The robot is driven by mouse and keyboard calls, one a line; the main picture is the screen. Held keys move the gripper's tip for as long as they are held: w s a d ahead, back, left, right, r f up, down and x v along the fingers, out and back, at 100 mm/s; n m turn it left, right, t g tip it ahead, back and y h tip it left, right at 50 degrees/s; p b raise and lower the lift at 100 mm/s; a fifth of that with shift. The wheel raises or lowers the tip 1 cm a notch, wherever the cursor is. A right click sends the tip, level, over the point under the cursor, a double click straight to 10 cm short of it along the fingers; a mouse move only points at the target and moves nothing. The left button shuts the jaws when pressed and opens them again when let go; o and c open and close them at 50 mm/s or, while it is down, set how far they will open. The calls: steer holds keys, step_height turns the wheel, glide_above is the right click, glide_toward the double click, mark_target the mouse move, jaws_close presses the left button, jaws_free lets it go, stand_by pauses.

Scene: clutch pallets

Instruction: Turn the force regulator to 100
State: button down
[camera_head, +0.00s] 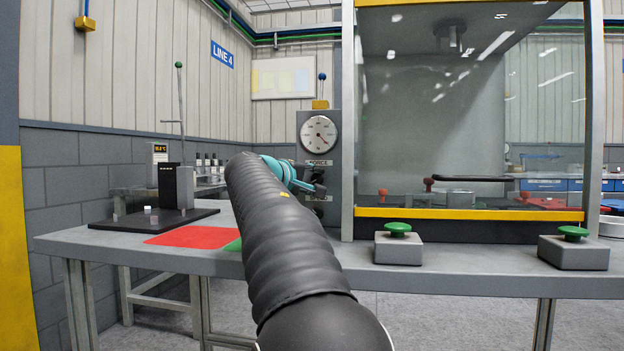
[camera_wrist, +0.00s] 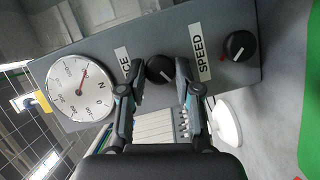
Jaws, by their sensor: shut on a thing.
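The force regulator is a black knob (camera_wrist: 160,70) on a grey panel in the wrist view. A label beside it is partly hidden by a finger, and only its end shows. My gripper (camera_wrist: 158,78) has one finger on each side of this knob and is shut on it. A round white gauge (camera_wrist: 78,88) with a red needle sits to the left; its numbers are too small to read surely. In the head view the gauge (camera_head: 318,134) is above the FORCE label, and its needle points to the lower right. My arm hides much of the knob there.
A SPEED knob (camera_wrist: 238,45) sits right of the gripper in the wrist view. A glass-fronted press with a yellow lower bar (camera_head: 465,213) stands right of the panel. Two green buttons (camera_head: 397,229) (camera_head: 573,233) are at the table's front. A black fixture (camera_head: 176,186) stands left.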

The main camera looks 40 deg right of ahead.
steer(key=m+y, duration=0.1)
steer(key=m, duration=0.1)
steer(key=m+y+p, duration=0.1)
steer(key=m, duration=0.1)
steer(key=shift+d+r+t, duration=0.1)
steer(key=shift+r+t, duration=0.1)
steer(key=shift+t, duration=0.2)
steer(key=shift+m, duration=0.4)
steer(key=c, duration=0.8)
jaws_free()
steer(key=shift+s, duration=0.1)
steer(key=v, duration=1.2)
